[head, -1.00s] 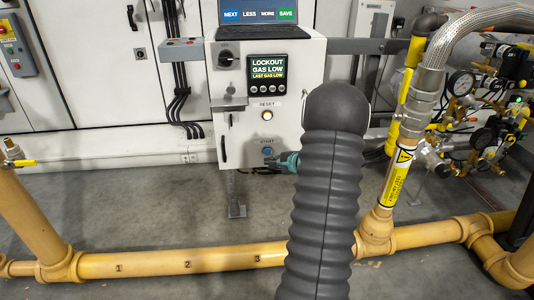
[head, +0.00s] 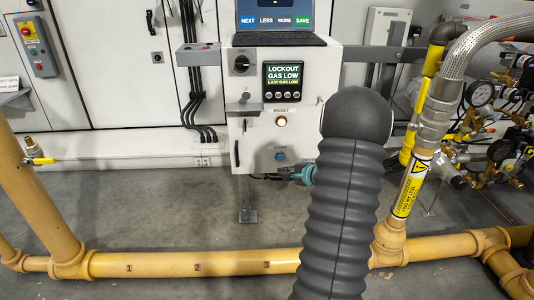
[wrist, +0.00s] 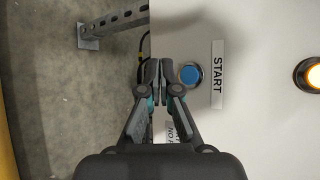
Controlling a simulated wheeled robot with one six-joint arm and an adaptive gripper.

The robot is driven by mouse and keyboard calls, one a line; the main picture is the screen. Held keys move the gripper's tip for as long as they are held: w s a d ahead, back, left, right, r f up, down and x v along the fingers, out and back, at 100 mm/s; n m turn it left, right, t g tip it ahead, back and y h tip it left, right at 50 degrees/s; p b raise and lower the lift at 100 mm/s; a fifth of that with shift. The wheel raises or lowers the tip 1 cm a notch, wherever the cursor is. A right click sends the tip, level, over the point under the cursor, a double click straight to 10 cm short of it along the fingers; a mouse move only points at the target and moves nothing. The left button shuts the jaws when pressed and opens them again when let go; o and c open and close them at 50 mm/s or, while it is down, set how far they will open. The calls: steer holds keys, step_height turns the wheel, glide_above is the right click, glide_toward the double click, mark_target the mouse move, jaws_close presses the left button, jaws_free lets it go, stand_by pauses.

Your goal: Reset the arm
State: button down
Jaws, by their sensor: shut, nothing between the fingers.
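My arm in its ribbed grey cover (head: 345,210) fills the centre right of the head view. My gripper (wrist: 160,68) is shut and empty in the wrist view, its fingertips beside the blue START button (wrist: 190,76); I cannot tell whether they touch the panel. In the head view the gripper (head: 305,174) shows as a small teal and grey shape at the panel's lower right, partly hidden by my arm. The control panel (head: 250,155) has a display (head: 284,80) reading "LOCKOUT GAS LOW". Its RESET button (head: 281,122) glows.
A yellow gas pipe (head: 190,264) numbered 1 to 3 runs low across the front. A metal hose (head: 452,65) and gauges (head: 480,94) crowd the right. A laptop (head: 272,22) sits on the panel. Grey floor (head: 130,200) is open at left.

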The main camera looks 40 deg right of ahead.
steer(key=s+a+f+n+g+y, duration=0.2)
steer(key=s+a+f+g+y, duration=0.15)
steer(key=s+a, duration=0.35)
steer(key=s+a+r+n+g+p, duration=0.1)
steer(key=s+a+r+n+g, duration=0.2)
steer(key=a, duration=0.3)
steer(key=s+a+r+n+g+p, duration=0.1)
steer(key=s+a+r+n+g, duration=0.1)
steer(key=s+a+r, duration=0.3)
steer(key=s+a+r+n+h+p, duration=0.1)
steer(key=s+a+r+n+p, duration=0.2)
steer(key=a+r, duration=0.3)
steer(key=s+a+r+n+t+h+p, duration=0.1)
steer(key=s+a+r+n+h+p, duration=0.1)
steer(key=s+a+r+n, duration=0.3)
steer(key=s+a+r+n+h+p, duration=0.2)
steer(key=s+a+r+n, duration=0.3)
steer(key=r, duration=0.6)
steer(key=shift+a+r+p, duration=0.35)
steer(key=shift+a+p, duration=0.5)
steer(key=shift+a, duration=0.15)
